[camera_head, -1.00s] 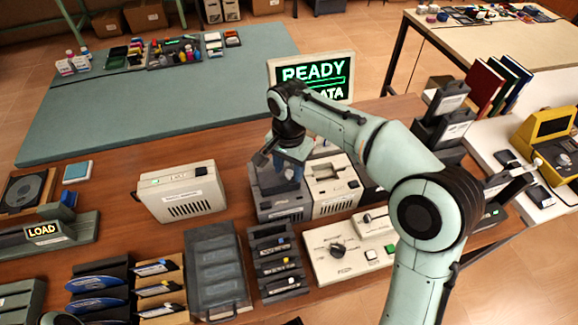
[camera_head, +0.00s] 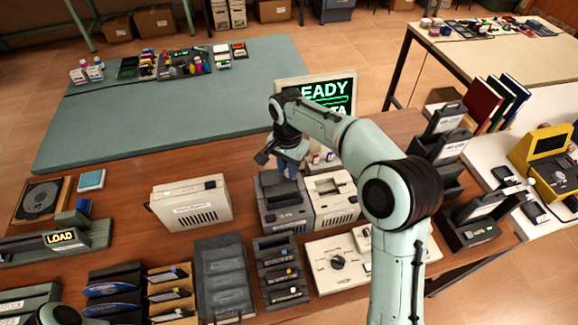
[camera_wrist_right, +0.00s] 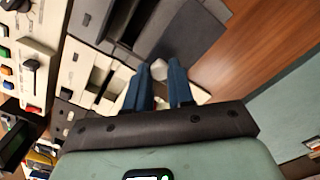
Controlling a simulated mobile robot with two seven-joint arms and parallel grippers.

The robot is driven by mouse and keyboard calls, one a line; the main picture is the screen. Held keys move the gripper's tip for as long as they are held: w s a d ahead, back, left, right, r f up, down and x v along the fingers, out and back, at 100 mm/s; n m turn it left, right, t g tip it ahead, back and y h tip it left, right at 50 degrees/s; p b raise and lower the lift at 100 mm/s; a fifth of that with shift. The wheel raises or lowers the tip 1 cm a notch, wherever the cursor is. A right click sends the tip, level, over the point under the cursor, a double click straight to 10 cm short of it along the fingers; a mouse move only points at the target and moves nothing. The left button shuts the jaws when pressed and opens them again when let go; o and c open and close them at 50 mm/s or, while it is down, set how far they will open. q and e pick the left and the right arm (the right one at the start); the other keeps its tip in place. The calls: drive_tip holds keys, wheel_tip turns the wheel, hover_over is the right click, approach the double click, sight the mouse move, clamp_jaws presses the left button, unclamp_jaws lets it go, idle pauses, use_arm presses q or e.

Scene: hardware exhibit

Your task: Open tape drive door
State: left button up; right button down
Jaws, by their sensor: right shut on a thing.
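A grey boxy drive (camera_head: 286,217), which I take for the tape drive, stands mid-table, and a dark recess shows in its top. It also shows in the wrist view (camera_wrist_right: 184,28). My right gripper (camera_head: 290,172) is at the drive's back edge, pointing down. In the wrist view its two blue fingers (camera_wrist_right: 161,78) are shut on a small pale knob (camera_wrist_right: 159,68) beside the grey casing. Whether this knob belongs to the drive's door I cannot tell, and the fingers partly hide it. My left gripper is out of view.
A cream drive (camera_head: 333,204) stands against the grey drive's right side. A cream box (camera_head: 190,205) stands to the left, with bare wood between. A lit READY monitor (camera_head: 322,95) is behind. A control panel (camera_head: 330,262) and a dark cartridge rack (camera_head: 278,270) are in front.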

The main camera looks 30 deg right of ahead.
sight(287, 171)
drive_tip(key=c, duration=1)
unclamp_jaws()
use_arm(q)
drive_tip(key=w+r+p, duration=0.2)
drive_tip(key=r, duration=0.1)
use_arm(e)
wheel_tip(287, 171, up, 12)
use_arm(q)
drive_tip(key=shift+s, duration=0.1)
